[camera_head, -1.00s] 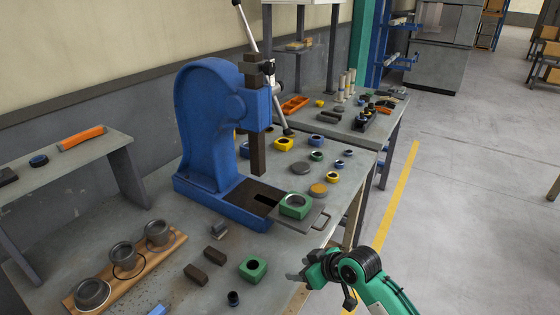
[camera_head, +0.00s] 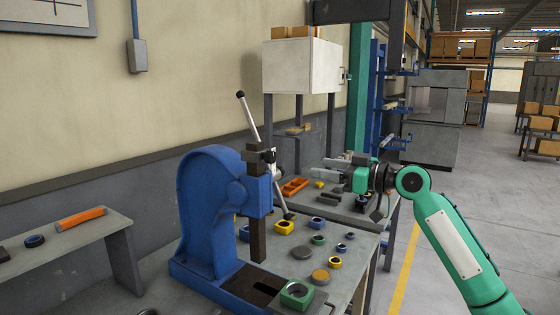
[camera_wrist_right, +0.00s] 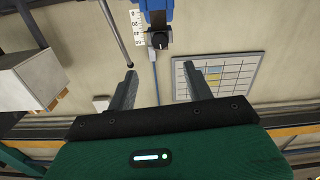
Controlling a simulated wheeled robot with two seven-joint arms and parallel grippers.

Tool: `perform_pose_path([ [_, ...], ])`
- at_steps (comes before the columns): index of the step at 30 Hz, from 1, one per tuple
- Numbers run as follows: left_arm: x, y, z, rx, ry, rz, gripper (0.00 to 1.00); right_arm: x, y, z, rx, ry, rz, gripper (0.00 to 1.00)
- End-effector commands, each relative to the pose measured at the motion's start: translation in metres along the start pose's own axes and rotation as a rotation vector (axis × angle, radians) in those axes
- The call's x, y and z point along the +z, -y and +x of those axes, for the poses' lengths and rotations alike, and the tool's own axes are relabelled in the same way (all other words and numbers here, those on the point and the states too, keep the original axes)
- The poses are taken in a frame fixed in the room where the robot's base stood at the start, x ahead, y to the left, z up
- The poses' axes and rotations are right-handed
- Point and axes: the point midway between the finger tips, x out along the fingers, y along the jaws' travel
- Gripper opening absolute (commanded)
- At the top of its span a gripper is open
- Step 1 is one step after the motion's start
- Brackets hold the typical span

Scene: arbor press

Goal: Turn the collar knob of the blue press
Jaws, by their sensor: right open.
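The blue press (camera_head: 208,210) stands on the workbench. Its black collar knob (camera_head: 269,156) sits on the side of the dark ram, near its top. In the right wrist view the knob (camera_wrist_right: 159,40) lies ahead, roughly centred between the finger directions, beside a white scale (camera_wrist_right: 137,28). My right gripper (camera_head: 314,169) is in the air to the right of the knob, apart from it, fingers pointing left. In the wrist view its two fingers (camera_wrist_right: 164,74) are spread with nothing between them. My left gripper is not in view.
The press's silver lever (camera_head: 252,120) slants close by the knob; it also shows left of the knob in the wrist view (camera_wrist_right: 115,35). A green block (camera_head: 296,294) rests at the press base. Several small rings lie on the bench. A white cabinet (camera_head: 300,66) stands behind.

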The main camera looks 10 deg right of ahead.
Motion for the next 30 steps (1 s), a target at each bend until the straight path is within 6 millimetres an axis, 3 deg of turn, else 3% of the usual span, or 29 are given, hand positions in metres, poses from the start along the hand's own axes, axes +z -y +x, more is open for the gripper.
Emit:
perform_pose_path([
  [5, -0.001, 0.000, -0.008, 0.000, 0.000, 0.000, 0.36, -0.006, -0.001, 0.012, -0.002, -0.006, 0.001, 0.52],
  [21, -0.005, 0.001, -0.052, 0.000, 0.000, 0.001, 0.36, -0.007, -0.001, 0.117, -0.001, -0.004, 0.001, 0.52],
  [30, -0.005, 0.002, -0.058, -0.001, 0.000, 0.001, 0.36, -0.004, -0.001, 0.137, 0.000, -0.004, -0.002, 0.52],
])
